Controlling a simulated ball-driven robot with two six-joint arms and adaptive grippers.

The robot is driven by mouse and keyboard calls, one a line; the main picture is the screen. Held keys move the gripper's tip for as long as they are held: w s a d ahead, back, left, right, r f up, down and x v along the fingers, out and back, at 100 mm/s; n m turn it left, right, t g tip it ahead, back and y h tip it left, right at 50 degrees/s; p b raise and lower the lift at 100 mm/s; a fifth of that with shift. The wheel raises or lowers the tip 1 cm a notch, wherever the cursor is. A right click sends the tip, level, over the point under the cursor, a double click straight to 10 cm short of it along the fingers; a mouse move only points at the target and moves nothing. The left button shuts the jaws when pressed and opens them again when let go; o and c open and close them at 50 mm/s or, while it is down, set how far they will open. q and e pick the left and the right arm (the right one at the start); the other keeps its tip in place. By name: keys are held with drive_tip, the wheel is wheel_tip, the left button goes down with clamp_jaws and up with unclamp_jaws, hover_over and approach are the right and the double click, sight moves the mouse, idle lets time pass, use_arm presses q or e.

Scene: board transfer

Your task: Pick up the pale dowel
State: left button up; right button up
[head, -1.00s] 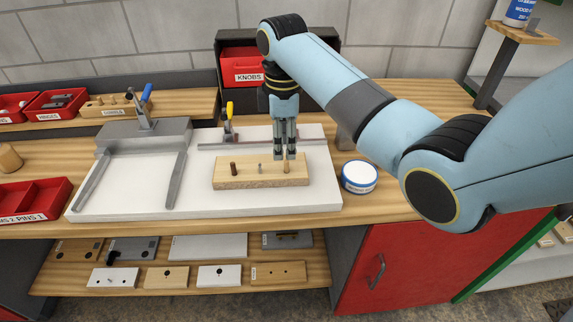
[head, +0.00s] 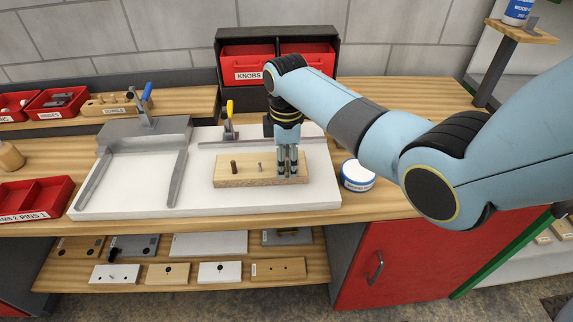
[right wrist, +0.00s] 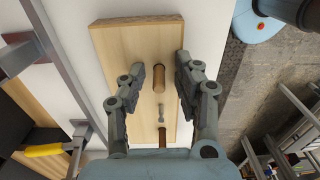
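A light wooden board (head: 225,180) lies on the white work surface. It carries a dark brown dowel (head: 234,167) at its left, a thin grey metal pin (head: 260,167) near the middle, and the pale dowel at its right end. The pale dowel (right wrist: 159,79) stands between the fingers in the right wrist view; the fingers largely hide it in the head view. My right gripper (head: 287,174) is down at the board's right end. In the right wrist view the gripper (right wrist: 160,70) is open, with a gap on each side of the dowel. My left gripper is out of view.
A round white tin with a blue rim (head: 357,176) stands just right of the board. A grey fixture with clamp (head: 145,133) is at the left, and a yellow-handled clamp (head: 229,122) stands behind the board. Red bins (head: 30,198) are further left.

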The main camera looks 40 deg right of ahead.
drive_tip(key=shift+s+f, duration=0.1)
drive_tip(key=shift+f, duration=0.1)
drive_tip(key=c, duration=0.5)
idle(0.3)
